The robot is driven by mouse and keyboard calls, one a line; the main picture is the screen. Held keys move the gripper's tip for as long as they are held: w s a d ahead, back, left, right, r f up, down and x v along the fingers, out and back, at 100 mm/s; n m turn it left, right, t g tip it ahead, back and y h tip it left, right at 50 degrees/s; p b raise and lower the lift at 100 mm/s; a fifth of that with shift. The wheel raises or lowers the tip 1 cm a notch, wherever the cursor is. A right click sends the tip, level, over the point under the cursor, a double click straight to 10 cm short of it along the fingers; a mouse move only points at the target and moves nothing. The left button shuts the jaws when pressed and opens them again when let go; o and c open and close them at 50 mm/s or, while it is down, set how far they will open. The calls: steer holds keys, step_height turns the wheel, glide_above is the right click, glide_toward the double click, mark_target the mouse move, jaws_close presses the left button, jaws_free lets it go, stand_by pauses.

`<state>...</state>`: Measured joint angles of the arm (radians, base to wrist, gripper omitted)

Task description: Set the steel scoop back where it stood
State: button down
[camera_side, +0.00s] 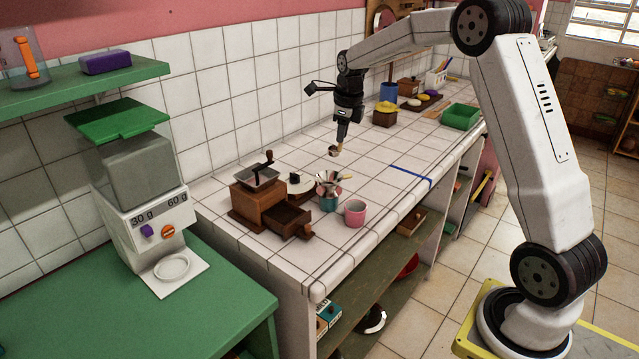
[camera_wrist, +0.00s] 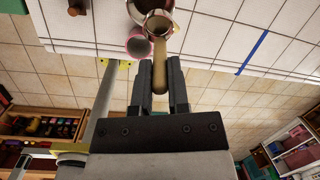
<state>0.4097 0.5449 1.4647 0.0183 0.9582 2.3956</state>
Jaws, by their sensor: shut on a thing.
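The steel scoop (camera_wrist: 157,22) has a round metal bowl and a tan handle. In the wrist view its handle runs between the two dark fingers of my gripper (camera_wrist: 160,88), which is shut on it. In the side view my gripper (camera_side: 341,142) points down and holds the small scoop (camera_side: 333,152) above the white tiled counter (camera_side: 375,170), right of and behind the cup with the dripper. The gap between scoop and counter is hard to judge from here.
A pink mug (camera_side: 355,212), a teal cup (camera_side: 328,203) with a dripper and a wooden grinder (camera_side: 257,198) with its drawer open stand on the near counter. Blue tape (camera_side: 410,175) crosses the counter to the right. A green bin (camera_side: 460,116) stands farther back. The counter between is clear.

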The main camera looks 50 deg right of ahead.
steer(key=s+a+f+n+g, duration=0.1)
steer(key=s+a+f+n, duration=0.4)
steer(key=s+a+f, duration=0.3)
steer(key=shift+s+a+f+g+y, duration=0.3)
steer(key=shift+s+a+f+g, duration=0.1)
steer(key=shift+s+f, duration=0.4)
steer(key=shift+f, duration=0.1)
steer(key=shift+f, duration=3.1)
steer(key=shift+w+f, duration=0.1)
steer(key=shift+f, duration=0.3)
steer(key=c, duration=0.5)
jaws_free()
steer(key=shift+c, duration=0.2)
steer(key=shift+r, duration=0.15)
step_height(320, 180, up, 7)
